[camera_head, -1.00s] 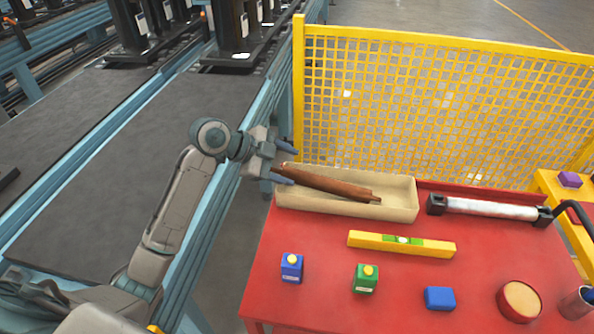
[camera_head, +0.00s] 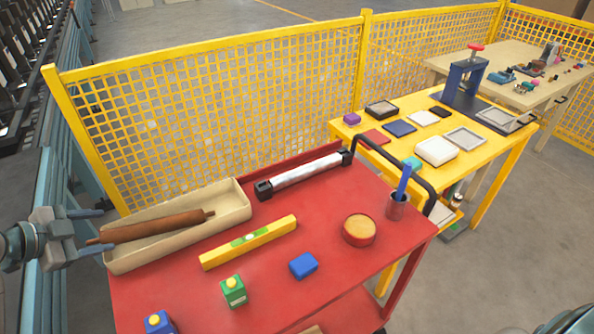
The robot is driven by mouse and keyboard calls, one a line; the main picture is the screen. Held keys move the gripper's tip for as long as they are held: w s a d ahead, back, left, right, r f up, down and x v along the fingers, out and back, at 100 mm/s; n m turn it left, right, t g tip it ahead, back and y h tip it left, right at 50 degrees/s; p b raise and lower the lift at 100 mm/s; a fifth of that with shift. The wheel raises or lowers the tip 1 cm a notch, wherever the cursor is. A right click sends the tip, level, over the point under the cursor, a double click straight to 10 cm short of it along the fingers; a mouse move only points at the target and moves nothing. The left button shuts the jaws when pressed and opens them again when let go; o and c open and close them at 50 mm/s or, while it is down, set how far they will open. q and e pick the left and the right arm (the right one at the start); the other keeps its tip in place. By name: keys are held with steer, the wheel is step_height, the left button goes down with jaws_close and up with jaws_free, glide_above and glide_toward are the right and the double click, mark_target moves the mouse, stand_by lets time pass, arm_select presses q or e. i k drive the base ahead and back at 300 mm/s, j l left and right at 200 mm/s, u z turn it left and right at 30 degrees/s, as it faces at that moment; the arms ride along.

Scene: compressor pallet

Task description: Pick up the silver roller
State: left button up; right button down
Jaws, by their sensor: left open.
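The silver roller (camera_head: 308,171) lies at the back of the red table (camera_head: 190,303), just right of a beige tray. It has black blocks at both ends and is fully in view. My left gripper (camera_head: 106,228) is at the left end of the beige tray (camera_head: 234,208), its two fingers apart. It is well left of the roller. My right gripper is not in view.
A yellow level (camera_head: 248,241) lies in front of the roller. A blue block (camera_head: 303,265), a round tan-topped tin (camera_head: 359,230) and a green box (camera_head: 233,291) stand nearer. A yellow mesh fence (camera_head: 215,110) rises behind. A pen cup (camera_head: 396,206) is at the right.

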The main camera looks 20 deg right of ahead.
mark_target(287, 179)
steer(key=i+l+z, duration=0.15)
steer(key=l, duration=0.35)
steer(key=l+z, duration=0.1)
steer(key=l, duration=0.35)
steer(key=i+l+z, duration=0.15)
steer(key=l, duration=0.35)
